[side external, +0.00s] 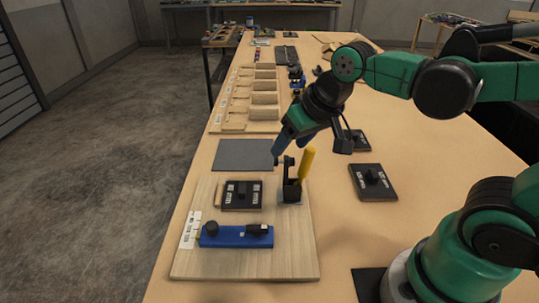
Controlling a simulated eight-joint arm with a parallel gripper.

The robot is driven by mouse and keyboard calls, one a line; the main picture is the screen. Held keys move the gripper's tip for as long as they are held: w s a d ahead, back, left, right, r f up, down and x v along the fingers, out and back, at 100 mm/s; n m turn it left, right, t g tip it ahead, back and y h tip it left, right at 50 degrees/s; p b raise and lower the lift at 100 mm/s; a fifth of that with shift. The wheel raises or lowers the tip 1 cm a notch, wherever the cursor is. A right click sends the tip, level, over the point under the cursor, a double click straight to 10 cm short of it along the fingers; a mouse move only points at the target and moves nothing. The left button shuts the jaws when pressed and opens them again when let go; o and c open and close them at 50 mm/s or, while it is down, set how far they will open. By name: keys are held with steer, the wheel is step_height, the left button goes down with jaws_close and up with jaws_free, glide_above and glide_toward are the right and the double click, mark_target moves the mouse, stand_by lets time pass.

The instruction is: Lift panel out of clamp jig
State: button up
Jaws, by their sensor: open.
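A dark square panel (241,204) with a small raised block and white labels lies flat on the pale wooden board (225,265). It seems to sit in a low jig, whose details are too small to make out. To its right stands a black toggle clamp (291,193) with a yellow handle (307,163) pointing up. The clamp arm looks raised, clear of the panel. My gripper (279,150) is above and behind the clamp, angled down to the left. Its jaws are open and nothing shows between them. I cannot tell whether a fingertip touches the clamp.
A blue fixture (235,237) with black knobs lies at the board's front. A grey mat (243,154) lies behind the board. Another dark panel (372,183) lies to the right. Wooden trays (264,98) stand farther back.

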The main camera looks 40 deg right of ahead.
steer(key=w+a+f+m+g, duration=0.1)
steer(key=w+a+m+g, duration=0.1)
steer(key=w+m, duration=0.15)
steer(key=m+g, duration=0.3)
glide_above(242, 187)
steer(key=f, duration=0.4)
steer(key=shift+s+d+f, duration=0.15)
steer(key=shift+s+f, duration=0.05)
steer(key=shift+f, duration=0.05)
steer(key=shift+w+f+m+g, duration=0.2)
steer(key=shift+f+m+g, duration=0.15)
steer(key=shift+f, duration=2.95)
jaws_close()
